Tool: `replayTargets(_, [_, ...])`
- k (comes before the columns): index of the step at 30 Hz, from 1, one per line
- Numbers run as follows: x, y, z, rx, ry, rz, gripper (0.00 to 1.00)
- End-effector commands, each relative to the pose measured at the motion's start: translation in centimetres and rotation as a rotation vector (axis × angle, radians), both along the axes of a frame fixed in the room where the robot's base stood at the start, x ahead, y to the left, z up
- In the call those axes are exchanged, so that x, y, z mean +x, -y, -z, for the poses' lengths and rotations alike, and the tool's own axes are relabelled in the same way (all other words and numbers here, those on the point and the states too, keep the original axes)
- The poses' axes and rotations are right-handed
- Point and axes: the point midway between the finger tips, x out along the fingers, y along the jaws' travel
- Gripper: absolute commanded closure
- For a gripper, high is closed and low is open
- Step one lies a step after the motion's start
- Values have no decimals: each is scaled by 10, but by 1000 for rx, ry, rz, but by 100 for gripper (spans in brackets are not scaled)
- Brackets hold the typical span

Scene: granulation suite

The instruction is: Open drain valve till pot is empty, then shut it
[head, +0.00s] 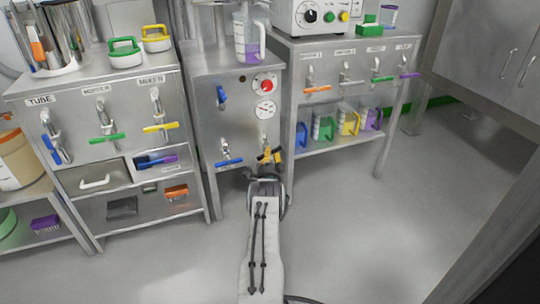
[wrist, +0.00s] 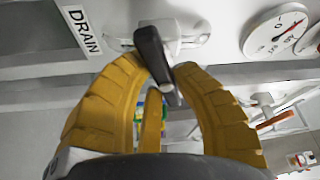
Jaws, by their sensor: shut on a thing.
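My gripper (head: 268,157) is at the lower right of the middle steel cabinet's front (head: 235,120). In the wrist view its yellow fingers (wrist: 166,72) are closed around the black lever of the drain valve (wrist: 149,44). The lever comes from a pale metal fitting beside a "DRAIN" label (wrist: 83,30) and runs roughly along the line of its lettering. The lever's far end lies between the fingers. In the head view my gripper hides this valve. I cannot make out the pot or its level for certain.
Two round gauges (head: 265,108) are above my gripper. A blue-handled valve (head: 228,163) is close on its left and another blue handle (head: 222,96) is higher. Benches flank the cabinet; the floor (head: 400,220) at right is clear.

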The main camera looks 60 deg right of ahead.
Motion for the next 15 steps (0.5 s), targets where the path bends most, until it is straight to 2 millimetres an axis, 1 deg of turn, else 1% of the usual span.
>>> replayTargets(3, [2, -1, 3, 7, -3, -3, 100])
replayTargets(4, [2, -2, 3, 7, -3, -3, 74])
replayTargets(12, [1, -1, 2, 5, -1, -2, 50])
replayTargets(14, [1, -1, 2, 5, -1, -2, 45])
replayTargets(15, [1, -1, 1, 5, -1, -2, 45])
